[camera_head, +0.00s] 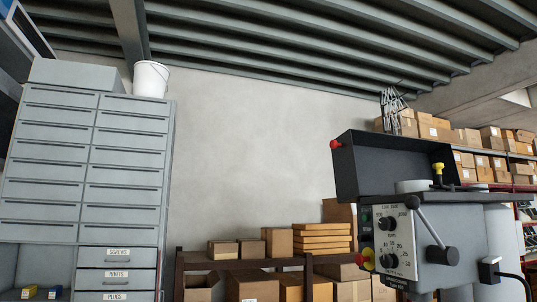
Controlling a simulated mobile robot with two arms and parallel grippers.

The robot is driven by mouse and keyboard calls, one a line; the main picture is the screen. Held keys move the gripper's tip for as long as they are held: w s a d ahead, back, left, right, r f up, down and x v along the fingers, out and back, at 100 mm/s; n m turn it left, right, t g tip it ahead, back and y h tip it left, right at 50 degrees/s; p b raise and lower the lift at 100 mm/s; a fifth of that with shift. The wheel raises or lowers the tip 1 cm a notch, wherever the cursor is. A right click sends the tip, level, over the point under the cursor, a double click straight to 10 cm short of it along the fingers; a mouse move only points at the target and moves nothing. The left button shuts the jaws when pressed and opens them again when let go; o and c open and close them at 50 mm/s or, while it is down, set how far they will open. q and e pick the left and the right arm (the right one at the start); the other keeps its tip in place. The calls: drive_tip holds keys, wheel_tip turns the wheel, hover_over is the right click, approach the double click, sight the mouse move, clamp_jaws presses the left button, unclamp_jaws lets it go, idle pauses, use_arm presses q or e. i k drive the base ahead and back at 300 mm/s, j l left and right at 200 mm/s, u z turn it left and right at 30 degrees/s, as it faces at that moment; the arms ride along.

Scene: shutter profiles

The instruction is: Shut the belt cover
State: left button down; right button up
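The black belt cover (375,164) is on top of the grey drill press (450,232) at the right. It stands tilted up and open like a raised lid. A red knob (336,144) sits at its upper left corner. Below it, a pale round part (412,187) and a yellow knob (438,168) show on top of the machine. Neither of my grippers is in view.
A grey drawer cabinet (88,165) with a white bucket (151,79) on top stands at the left. Cardboard boxes (278,242) fill a low rack behind. Shelves with boxes stand behind at the right.

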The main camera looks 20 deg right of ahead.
sight(365, 163)
drive_tip(key=i+z, duration=0.15)
drive_tip(key=i, duration=0.3)
drive_tip(key=i+j+z, duration=0.2)
drive_tip(key=i, duration=0.2)
drive_tip(key=i+j+z, duration=0.15)
drive_tip(key=i, duration=0.25)
drive_tip(key=i+j+z, duration=0.15)
drive_tip(key=i, duration=0.3)
drive_tip(key=j, duration=0.1)
